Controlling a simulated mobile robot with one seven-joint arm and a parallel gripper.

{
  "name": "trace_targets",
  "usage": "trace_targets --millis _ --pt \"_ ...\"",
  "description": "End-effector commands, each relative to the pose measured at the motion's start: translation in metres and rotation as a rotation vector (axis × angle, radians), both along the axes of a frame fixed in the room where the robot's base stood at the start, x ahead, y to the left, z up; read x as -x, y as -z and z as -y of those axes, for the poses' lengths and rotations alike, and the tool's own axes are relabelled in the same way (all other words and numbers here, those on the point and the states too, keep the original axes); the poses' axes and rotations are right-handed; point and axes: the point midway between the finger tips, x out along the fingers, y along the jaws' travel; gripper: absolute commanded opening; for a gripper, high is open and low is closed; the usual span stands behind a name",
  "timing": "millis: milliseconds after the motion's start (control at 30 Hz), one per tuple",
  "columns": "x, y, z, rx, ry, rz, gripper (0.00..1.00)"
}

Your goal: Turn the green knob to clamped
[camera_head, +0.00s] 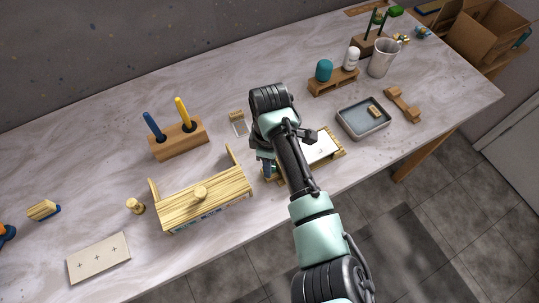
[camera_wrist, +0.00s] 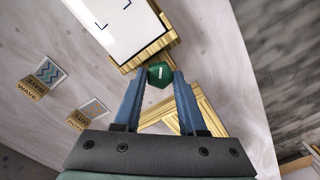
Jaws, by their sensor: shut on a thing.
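The green knob (camera_wrist: 161,75) shows in the wrist view as a dark green, many-sided cap with a short white line on its face. It sits at the lower corner of a wooden frame holding a white panel (camera_wrist: 112,27). My gripper (camera_wrist: 157,78) has its two blue fingers on either side of the knob, shut on it. In the head view my arm hides the knob; the wooden frame with the white panel (camera_head: 321,149) shows partly beside the arm. I cannot read any clamped marking.
A wooden slatted stand (camera_head: 205,198) is left of my arm near the front edge. A blue-grey tray (camera_head: 348,121) lies to the right. A wooden block (camera_head: 178,140) with blue and yellow tools stands at the back left. Small cards (camera_wrist: 47,73) lie near the frame.

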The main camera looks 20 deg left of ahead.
Motion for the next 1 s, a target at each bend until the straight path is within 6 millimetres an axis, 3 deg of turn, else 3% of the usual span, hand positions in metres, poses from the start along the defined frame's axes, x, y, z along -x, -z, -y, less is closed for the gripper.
trace_targets --millis 600,1000 --pt "0.0008 -0.0026 0.0001 0.003 0.574 -0.002 0.0" --pt "0.0002 -0.0014 0.0001 0.003 0.813 0.0 0.0"
